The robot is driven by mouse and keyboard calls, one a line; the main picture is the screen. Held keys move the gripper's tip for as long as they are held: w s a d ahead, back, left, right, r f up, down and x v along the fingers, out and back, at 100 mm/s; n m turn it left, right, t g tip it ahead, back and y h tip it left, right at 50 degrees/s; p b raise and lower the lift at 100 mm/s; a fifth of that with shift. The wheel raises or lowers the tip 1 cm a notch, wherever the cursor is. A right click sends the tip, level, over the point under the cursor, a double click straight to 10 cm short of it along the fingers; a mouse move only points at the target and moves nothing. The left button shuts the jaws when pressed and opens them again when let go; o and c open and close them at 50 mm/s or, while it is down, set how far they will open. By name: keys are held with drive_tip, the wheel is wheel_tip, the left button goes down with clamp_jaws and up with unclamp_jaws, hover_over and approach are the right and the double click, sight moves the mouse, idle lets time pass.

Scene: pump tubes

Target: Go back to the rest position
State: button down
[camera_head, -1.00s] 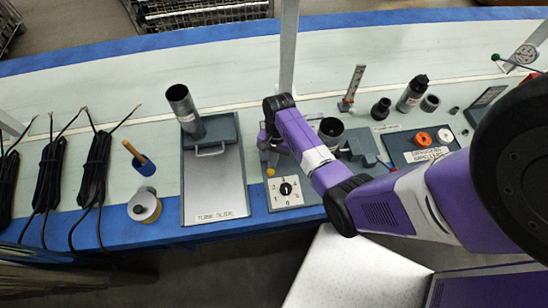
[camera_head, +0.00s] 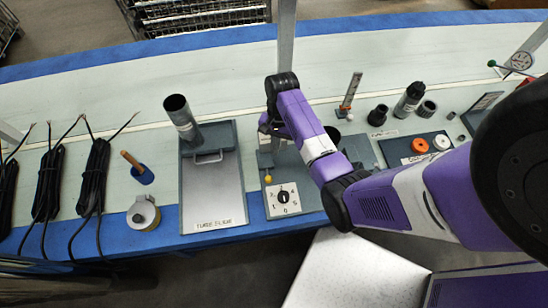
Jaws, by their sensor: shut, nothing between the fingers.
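My purple and white arm reaches in from the right. Its black wrist joint is above the grey panel with the dial (camera_head: 283,197). My gripper (camera_head: 266,131) hangs below the wrist, small and partly hidden by it. It is shut and empty, above the back of that panel and apart from the things around it. A small yellow knob (camera_head: 267,179) on the panel lies in front of it.
A grey tube slide (camera_head: 213,195) with an upright metal tube (camera_head: 181,118) stands left of the gripper. A thin post (camera_head: 286,40) rises behind the wrist. Black cable bundles (camera_head: 93,180) lie at left. Bottles and fittings (camera_head: 408,98) stand at right.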

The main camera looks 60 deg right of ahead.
drive_tip(key=v, duration=0.4)
drive_tip(key=w+d+r+n+t+h, duration=0.3)
drive_tip(key=w+d+t+h, duration=0.2)
drive_tip(key=w+d, duration=0.25)
drive_tip(key=s+a+r+n+t+b, duration=0.1)
drive_tip(key=s+a+r+n+t, duration=0.45)
drive_tip(key=s+a+r, duration=0.5)
drive_tip(key=s+a+r+n+t+b, duration=0.2)
drive_tip(key=s+a+r+n+t, duration=0.5)
drive_tip(key=a, duration=0.7)
drive_tip(key=s+a+g+y, duration=0.2)
drive_tip(key=s+a, duration=0.4)
drive_tip(key=s, duration=0.2)
drive_tip(key=shift+r+y, duration=0.3)
drive_tip(key=shift+r, duration=0.2)
